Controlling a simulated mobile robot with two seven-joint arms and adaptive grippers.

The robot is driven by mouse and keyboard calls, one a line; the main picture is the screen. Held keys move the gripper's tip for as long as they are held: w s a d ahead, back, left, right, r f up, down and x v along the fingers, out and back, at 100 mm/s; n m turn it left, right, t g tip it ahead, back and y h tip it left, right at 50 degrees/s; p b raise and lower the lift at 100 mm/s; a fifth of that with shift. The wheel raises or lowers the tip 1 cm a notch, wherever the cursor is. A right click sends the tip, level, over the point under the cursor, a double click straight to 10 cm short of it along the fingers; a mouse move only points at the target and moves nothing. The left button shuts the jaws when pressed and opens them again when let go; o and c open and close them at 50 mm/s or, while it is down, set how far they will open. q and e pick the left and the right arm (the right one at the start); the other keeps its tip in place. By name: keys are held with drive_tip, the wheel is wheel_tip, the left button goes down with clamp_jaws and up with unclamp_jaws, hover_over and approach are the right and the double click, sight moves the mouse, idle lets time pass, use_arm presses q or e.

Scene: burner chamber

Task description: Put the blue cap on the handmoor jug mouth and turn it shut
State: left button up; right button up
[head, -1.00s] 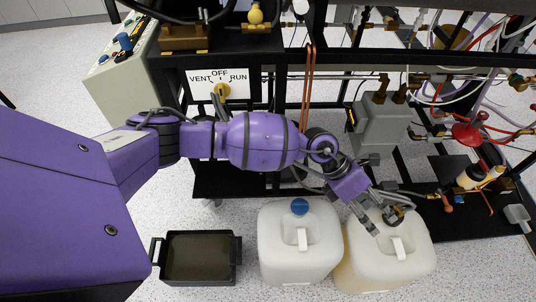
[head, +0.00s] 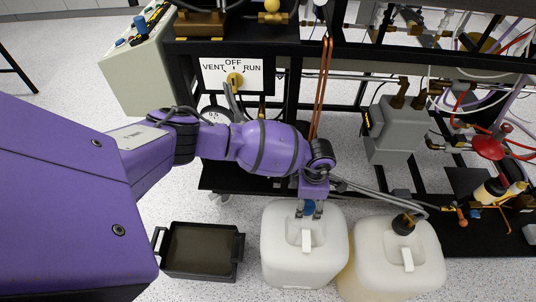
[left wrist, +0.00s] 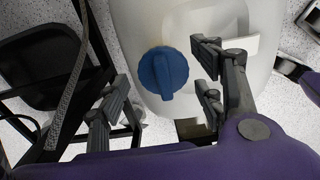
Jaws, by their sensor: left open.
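The blue cap (head: 308,207) is at the mouth of the left white jug (head: 283,252); whether it is seated or screwed down I cannot tell. In the left wrist view the round cap (left wrist: 163,71), with a raised bar across it, shows against the white jug (left wrist: 140,22). My left gripper (head: 309,212) is over the cap, partly hiding it. In the left wrist view its fingers (left wrist: 160,90) are open, one to each side of the cap, with no clear contact. No label shows which jug is handmoor. My right gripper is not in view.
The right jug (head: 372,250) stands close beside it, with a dark fitting (head: 404,224) and a hose at its mouth. A black tray (head: 239,262) lies on the floor to the left. The black rig frame with pipes and a VENT/OFF/RUN panel (head: 212,82) stands behind.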

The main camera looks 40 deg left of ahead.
use_arm(q)
drive_tip(key=shift+w+d+f, duration=0.1)
drive_tip(key=shift+f, duration=0.4)
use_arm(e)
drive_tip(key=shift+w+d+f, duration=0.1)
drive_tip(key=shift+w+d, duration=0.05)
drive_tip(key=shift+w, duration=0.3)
use_arm(q)
drive_tip(key=c, duration=1.1)
drive_tip(key=o, duration=0.4)
drive_tip(key=shift+r, duration=0.1)
clamp_jaws()
drive_tip(key=m+b, duration=0.1)
drive_tip(key=m, duration=0.2)
drive_tip(key=shift+w+m, duration=0.1)
drive_tip(key=shift+m, duration=0.3)
drive_tip(key=shift+m+b, duration=0.35)
drive_tip(key=shift+m, duration=0.25)
drive_tip(key=shift+d+m, duration=0.1)
drive_tip(key=shift+m, duration=0.5)
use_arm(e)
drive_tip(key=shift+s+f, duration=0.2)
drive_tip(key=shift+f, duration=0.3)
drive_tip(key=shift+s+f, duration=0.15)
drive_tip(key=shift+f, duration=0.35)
